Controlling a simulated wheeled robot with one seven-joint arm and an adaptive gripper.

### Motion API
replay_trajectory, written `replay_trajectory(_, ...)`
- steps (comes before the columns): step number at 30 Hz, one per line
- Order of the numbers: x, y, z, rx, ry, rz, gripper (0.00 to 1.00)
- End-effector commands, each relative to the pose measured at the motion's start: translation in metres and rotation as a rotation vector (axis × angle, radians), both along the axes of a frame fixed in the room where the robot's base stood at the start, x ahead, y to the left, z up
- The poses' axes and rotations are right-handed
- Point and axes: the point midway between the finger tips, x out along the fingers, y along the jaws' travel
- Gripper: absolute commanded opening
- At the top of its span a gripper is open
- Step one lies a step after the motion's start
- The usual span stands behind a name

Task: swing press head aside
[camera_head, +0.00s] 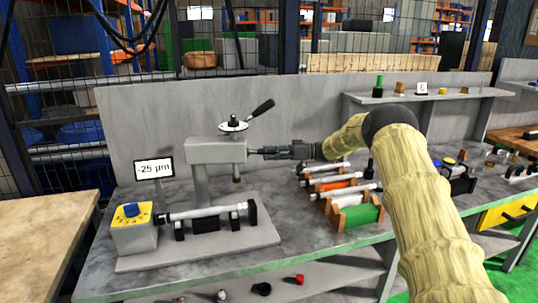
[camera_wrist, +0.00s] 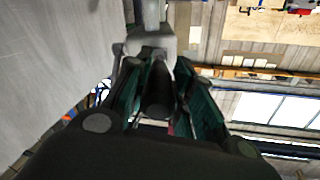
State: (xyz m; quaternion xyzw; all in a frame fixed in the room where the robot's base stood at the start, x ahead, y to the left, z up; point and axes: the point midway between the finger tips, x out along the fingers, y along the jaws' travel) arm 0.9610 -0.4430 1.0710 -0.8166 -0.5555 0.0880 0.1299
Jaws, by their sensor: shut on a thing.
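The grey press head (camera_head: 213,151) sits on an upright post above the bench fixture, with a round dial and a black-knobbed lever (camera_head: 262,108) on top. A short spindle points down from its right end. My gripper (camera_head: 270,152) is at the right end of the head, shut on a dark handle that sticks out toward it. In the wrist view the fingers close around the dark handle (camera_wrist: 158,88), with the grey head (camera_wrist: 150,40) just beyond. The exact finger contact is partly hidden in the head view.
A steel shaft (camera_head: 203,212) lies on supports below the head, beside a grey box with a blue knob (camera_head: 131,209). A display (camera_head: 154,169) reads -25 µm. A grey panel (camera_head: 130,120) stands behind.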

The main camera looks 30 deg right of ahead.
Motion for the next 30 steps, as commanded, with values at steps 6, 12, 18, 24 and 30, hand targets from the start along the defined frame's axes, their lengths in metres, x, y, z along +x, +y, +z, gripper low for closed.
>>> replay_trajectory(6,0.000,0.001,0.001,0.001,0.000,0.001,0.29)
replay_trajectory(12,0.000,0.001,0.000,0.001,0.000,0.001,0.45)
replay_trajectory(18,0.000,0.000,0.000,0.001,0.000,0.000,0.45)
replay_trajectory(24,-0.006,-0.015,0.000,0.000,0.000,-0.002,0.45)
replay_trajectory(30,-0.018,-0.048,-0.001,0.000,-0.001,-0.002,0.45)
